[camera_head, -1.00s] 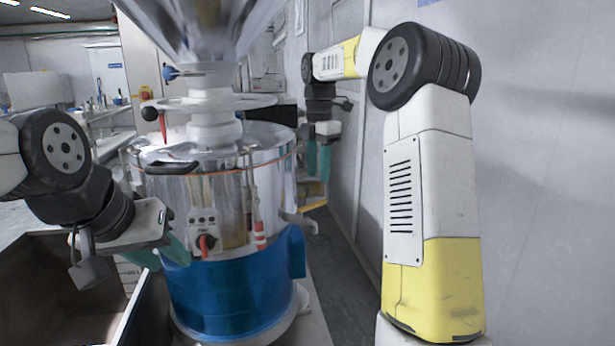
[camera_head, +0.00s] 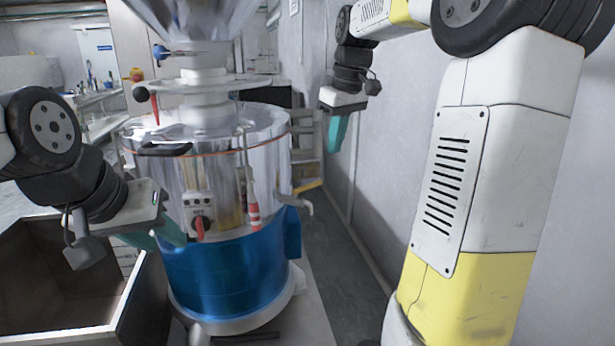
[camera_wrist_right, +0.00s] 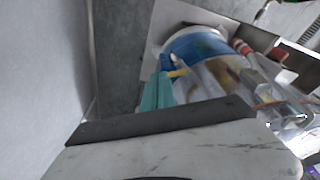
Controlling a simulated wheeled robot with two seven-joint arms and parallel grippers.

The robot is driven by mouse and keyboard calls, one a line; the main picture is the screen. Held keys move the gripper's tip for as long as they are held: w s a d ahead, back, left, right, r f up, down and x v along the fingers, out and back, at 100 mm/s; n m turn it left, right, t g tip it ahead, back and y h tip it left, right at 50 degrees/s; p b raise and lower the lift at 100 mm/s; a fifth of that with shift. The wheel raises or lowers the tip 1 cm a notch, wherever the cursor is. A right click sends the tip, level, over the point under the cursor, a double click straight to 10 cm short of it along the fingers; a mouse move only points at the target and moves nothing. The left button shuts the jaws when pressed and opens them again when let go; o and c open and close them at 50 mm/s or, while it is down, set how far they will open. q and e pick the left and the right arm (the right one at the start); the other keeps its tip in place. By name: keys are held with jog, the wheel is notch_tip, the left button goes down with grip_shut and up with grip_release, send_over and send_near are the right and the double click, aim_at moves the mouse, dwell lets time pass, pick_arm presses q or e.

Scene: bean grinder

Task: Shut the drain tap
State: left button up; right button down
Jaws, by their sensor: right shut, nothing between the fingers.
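The drain tap (camera_head: 306,203) is a small grey spout with a lever on the right side of the grinder, above its blue base (camera_head: 230,278). The grinder has a shiny steel drum (camera_head: 215,150). My right gripper (camera_head: 335,148) has teal fingers, shut and empty, to the right of and higher in the picture than the tap, apart from it. Its fingers (camera_wrist_right: 157,92) also show in the right wrist view, with the grinder's blue base (camera_wrist_right: 195,45) beyond them. My left gripper (camera_head: 170,245) is open and empty at the grinder's left front.
An open brown box (camera_head: 75,330) stands at the left front. A red switch knob (camera_head: 199,226) and a red-and-white striped handle (camera_head: 253,215) are on the grinder's front. A grey wall (camera_head: 375,190) is close on the right. The floor (camera_head: 345,270) between grinder and wall is clear.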

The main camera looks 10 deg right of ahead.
aim_at(307, 187)
jog(key=w+a+f, duration=0.2)
jog(key=w+f, duration=0.3)
jog(key=f, duration=0.6)
jog(key=shift+a, duration=0.35)
jog(key=shift+w+f+n, duration=0.15)
jog(key=shift+w+n, duration=0.2)
jog(key=shift+n, duration=0.05)
jog(key=shift+w+a+n+g+y, duration=0.2)
jog(key=shift+w+n, duration=0.25)
jog(key=shift+n, duration=0.4)
jog(key=shift+w+a+n+g+y, duration=0.1)
jog(key=shift+w+n+y, duration=0.1)
jog(key=shift+w+n, duration=0.45)
jog(key=shift+a+n, duration=0.2)
jog(key=shift+n, duration=0.1)
jog(key=shift+w, duration=0.15)
